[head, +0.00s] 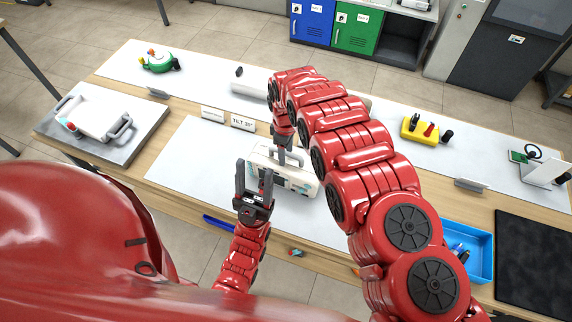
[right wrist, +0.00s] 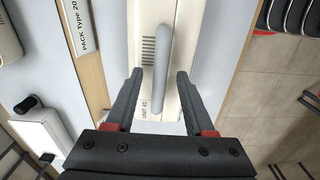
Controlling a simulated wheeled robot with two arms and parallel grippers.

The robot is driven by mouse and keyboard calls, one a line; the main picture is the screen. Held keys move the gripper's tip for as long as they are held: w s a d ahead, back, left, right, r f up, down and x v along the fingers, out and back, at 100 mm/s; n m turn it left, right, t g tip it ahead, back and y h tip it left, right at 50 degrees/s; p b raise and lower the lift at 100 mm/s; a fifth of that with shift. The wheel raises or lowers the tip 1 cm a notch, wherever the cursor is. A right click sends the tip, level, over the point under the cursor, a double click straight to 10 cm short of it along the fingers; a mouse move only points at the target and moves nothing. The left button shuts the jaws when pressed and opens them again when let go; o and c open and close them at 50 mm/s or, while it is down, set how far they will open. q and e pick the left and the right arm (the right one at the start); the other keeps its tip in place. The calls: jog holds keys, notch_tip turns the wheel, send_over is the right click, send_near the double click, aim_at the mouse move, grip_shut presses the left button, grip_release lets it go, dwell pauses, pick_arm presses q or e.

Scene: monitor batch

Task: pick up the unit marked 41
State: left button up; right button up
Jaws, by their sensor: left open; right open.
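The unit marked 41 is a white box with a grey handle; it lies on the white mat in the head view (head: 297,181). In the right wrist view its label reads UNIT 41 (right wrist: 145,108), and its grey handle (right wrist: 161,65) runs between my fingers. My right gripper (head: 282,150) is open over the unit, its fingers (right wrist: 160,75) on either side of the handle with gaps. I cannot tell how deep they reach. My left gripper (head: 254,171) is open and empty, close to the unit's left end. My right arm hides part of the unit's surroundings.
A second white unit (head: 92,113) with a handle lies on a grey plate (head: 60,137) at the left. Small signs (head: 243,123) stand behind unit 41. A blue tray (head: 483,270), a black mat (head: 535,265) and a yellow holder (head: 412,132) are at the right.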

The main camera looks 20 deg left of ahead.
jog(key=shift+f, duration=0.5)
jog(key=shift+f, duration=0.2)
grip_shut()
jog(key=shift+r, duration=0.1)
dwell(1.2)
